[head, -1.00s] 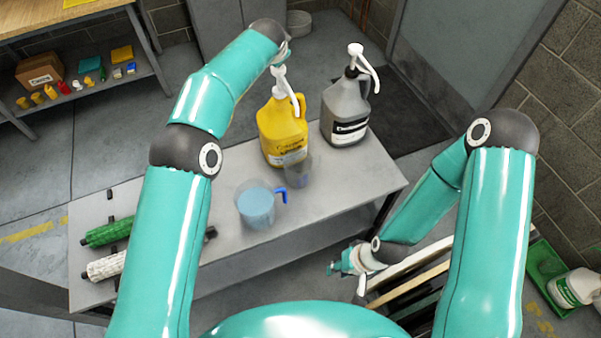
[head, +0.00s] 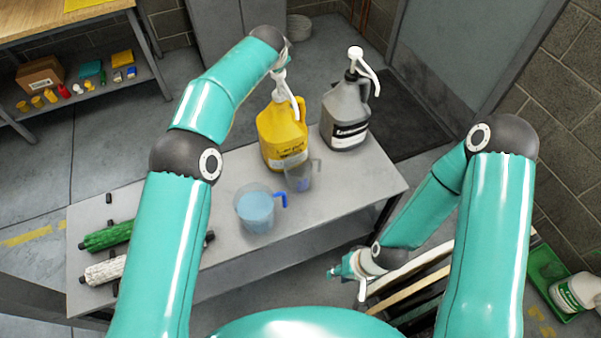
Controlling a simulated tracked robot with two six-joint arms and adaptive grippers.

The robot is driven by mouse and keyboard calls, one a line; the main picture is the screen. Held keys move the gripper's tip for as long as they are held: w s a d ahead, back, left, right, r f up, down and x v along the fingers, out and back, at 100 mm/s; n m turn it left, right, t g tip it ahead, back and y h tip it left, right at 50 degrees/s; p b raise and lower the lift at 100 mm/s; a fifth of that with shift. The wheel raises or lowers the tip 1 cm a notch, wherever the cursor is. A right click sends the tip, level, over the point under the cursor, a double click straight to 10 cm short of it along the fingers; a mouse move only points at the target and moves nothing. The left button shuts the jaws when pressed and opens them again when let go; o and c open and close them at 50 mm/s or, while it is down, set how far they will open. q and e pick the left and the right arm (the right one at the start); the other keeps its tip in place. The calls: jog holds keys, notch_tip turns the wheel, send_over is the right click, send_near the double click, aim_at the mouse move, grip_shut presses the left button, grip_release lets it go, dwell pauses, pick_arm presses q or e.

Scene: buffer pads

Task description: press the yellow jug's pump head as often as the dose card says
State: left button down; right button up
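The yellow jug (head: 283,132) stands upright on the grey table, with a white pump head (head: 279,76) on top. My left gripper (head: 284,58) is right at the top of that pump head. It is mostly hidden behind its wrist, so I cannot tell its fingers' state or whether it touches the pump. A small clear cup (head: 299,177) stands just in front of the jug. My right gripper (head: 346,277) hangs low beyond the table's front edge, away from the jugs. Its fingers are too small to read. I cannot make out a dose card.
A grey jug (head: 345,115) with a white pump stands right of the yellow one. A clear pitcher of blue liquid (head: 257,210) with a blue handle stands nearer. Green (head: 108,236) and white (head: 107,269) rollers lie at the table's left end. The table's (head: 350,190) right front is clear.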

pick_arm(q)
jog(key=shift+f, duration=0.1)
dwell(0.5)
jog(key=shift+s+f+b, duration=0.1)
jog(key=shift+f+b, duration=1.3)
jog(key=shift+f, duration=0.35)
dwell(0.9)
jog(key=shift+r, duration=0.1)
jog(key=shift+r+p, duration=1.65)
jog(key=shift+p, duration=0.05)
jog(key=shift+r, duration=0.15)
notch_tip(320, 180, up, 5)
jog(key=p, duration=0.4)
jog(key=shift+f, duration=0.2)
jog(key=shift+r, duration=0.7)
